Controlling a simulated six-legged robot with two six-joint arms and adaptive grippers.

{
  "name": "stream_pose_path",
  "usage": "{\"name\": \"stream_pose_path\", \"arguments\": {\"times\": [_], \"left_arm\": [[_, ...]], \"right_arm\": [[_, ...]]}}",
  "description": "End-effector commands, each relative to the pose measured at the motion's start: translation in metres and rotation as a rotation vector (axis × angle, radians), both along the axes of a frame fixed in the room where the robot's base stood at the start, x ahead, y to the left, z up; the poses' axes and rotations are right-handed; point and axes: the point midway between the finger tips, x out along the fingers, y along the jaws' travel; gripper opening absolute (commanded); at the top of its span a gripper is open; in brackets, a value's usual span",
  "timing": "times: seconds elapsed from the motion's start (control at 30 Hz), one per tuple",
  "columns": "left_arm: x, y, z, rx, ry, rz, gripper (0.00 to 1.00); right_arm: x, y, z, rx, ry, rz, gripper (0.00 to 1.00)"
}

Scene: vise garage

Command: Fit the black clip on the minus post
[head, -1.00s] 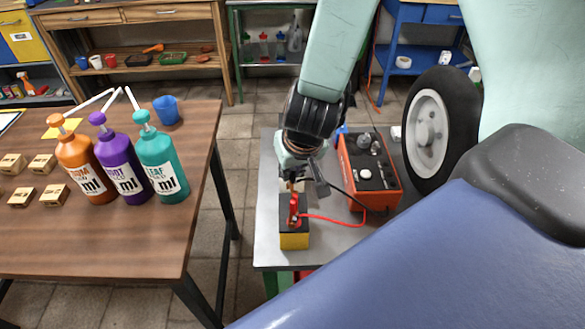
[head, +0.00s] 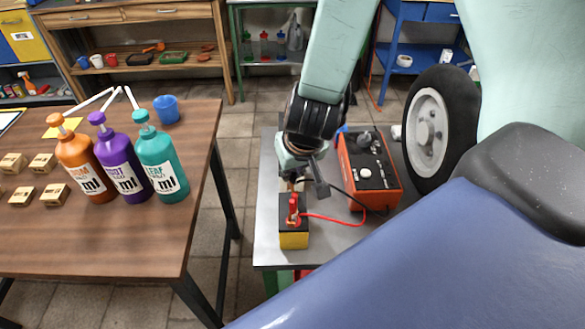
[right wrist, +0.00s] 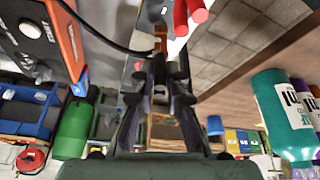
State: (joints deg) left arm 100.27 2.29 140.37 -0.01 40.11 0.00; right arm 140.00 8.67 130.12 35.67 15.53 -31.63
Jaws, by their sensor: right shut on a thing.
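The yellow battery with a black top (head: 294,240) stands at the front left of the grey bench. A red clip (head: 293,205) sits upright on its top, and its red handles show in the right wrist view (right wrist: 190,14). My right gripper (head: 298,172) is over the battery's far side, just behind the red clip. It is shut on the black clip (right wrist: 159,72), whose copper jaws (right wrist: 160,38) point toward the battery. The minus post is hidden, so I cannot tell whether the jaws are around it. My left gripper is not in view.
The orange charger (head: 370,195) stands right of the battery, with a red cable (head: 335,219) and a black cable (right wrist: 100,35) running from it. A wooden table (head: 110,245) with pump bottles (head: 162,165) stands left, across a floor gap.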

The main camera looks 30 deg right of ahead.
Motion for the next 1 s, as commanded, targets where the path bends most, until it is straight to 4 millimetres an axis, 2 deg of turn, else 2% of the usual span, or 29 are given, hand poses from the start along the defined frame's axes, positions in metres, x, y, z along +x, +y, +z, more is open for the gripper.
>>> {"name": "stream_pose_path", "arguments": {"times": [0.53, 1.0], "left_arm": [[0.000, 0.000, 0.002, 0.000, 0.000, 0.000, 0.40], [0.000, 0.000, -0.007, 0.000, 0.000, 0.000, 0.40]], "right_arm": [[0.000, 0.000, 0.000, 0.000, -0.001, 0.000, 0.00], [0.001, 0.000, -0.012, -0.001, -0.001, 0.001, 0.00]]}}
